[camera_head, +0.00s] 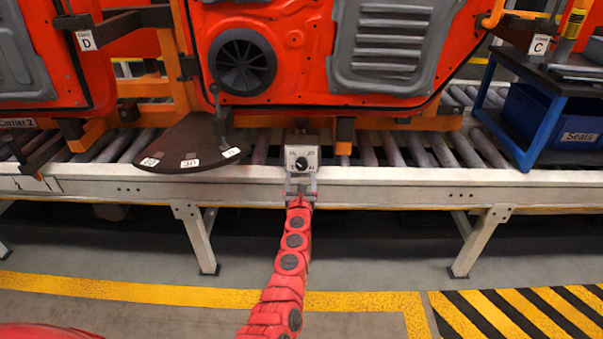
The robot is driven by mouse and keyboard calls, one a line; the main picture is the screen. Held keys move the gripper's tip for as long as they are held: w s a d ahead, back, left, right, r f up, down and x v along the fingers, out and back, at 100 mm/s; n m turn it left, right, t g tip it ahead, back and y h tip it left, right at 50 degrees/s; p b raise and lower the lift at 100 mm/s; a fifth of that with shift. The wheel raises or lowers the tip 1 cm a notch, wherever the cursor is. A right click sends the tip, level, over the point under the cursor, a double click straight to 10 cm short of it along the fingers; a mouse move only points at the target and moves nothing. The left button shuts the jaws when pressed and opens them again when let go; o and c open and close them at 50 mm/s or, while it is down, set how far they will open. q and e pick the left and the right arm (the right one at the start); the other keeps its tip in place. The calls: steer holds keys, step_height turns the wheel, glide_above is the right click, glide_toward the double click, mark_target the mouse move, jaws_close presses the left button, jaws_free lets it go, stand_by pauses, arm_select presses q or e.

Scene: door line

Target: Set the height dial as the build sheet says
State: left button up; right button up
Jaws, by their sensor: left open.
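The height dial appears to be the black round knob (302,163) on a small light-grey box at the front edge of the roller conveyor. Small marks stand around the knob, too small to read surely, and its pointer direction is unclear. My left gripper (300,187) is open just below and in front of the box, with its fingers near the box's lower part. I cannot tell whether they touch it. No build sheet can be made out. My right gripper is out of view.
A dark fan-shaped plate (178,146) with white number labels juts over the conveyor rail (400,188), left of the box. Orange-red door panels (290,60) hang behind. Striped floor marking (520,315) lies at lower right.

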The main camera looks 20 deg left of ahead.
mark_target(302, 167)
arm_select(q)
steer(key=b+x, duration=0.2)
steer(key=x, duration=0.2)
steer(key=shift+w+d+f, duration=0.1)
steer(key=shift+d+f, duration=0.05)
steer(key=shift+w+a+b, duration=0.3)
steer(key=shift+w, duration=0.2)
jaws_close()
